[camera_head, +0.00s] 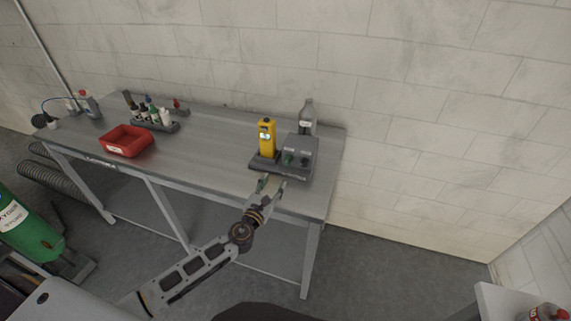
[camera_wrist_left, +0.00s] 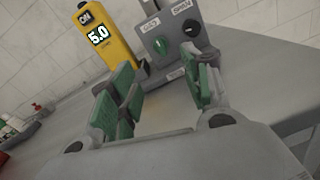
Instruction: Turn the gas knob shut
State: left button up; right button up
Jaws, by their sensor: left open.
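The grey control box (camera_head: 299,150) stands on a dark base near the right end of the metal table, with two knobs on its sloped front. The green gas knob (camera_head: 288,158) is the left one; it also shows in the left wrist view (camera_wrist_left: 162,46), below a label that seems to read GAS. A darker second knob (camera_wrist_left: 191,28) is to its right. My left gripper (camera_head: 271,185) is open and empty at the table's front edge, apart from the knob. In the left wrist view its green-padded fingers (camera_wrist_left: 162,75) frame the space before the box. My right gripper is out of view.
A yellow meter (camera_head: 266,138) stands left of the box and reads 5.0 in the wrist view. A red bin (camera_head: 126,141) and a rack of small bottles (camera_head: 155,122) are farther left. The middle of the table (camera_head: 208,140) is clear.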

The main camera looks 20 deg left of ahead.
pick_arm(q)
send_near(286, 163)
jog(key=shift+w+d+r+p, duration=0.1)
jog(key=shift+w+p, duration=0.05)
jog(key=shift+w, duration=0.85)
jog(key=shift+w+d+r+p, duration=0.1)
jog(key=shift+w+p, duration=0.05)
jog(key=shift+w, duration=0.85)
jog(key=shift+w+d+f, duration=0.1)
jog(key=shift+w, duration=1.3)
jog(key=shift+w+d, duration=0.1)
jog(key=shift+w, duration=1.3)
jog(key=c, duration=1.1)
jog(key=shift+o, duration=0.2)
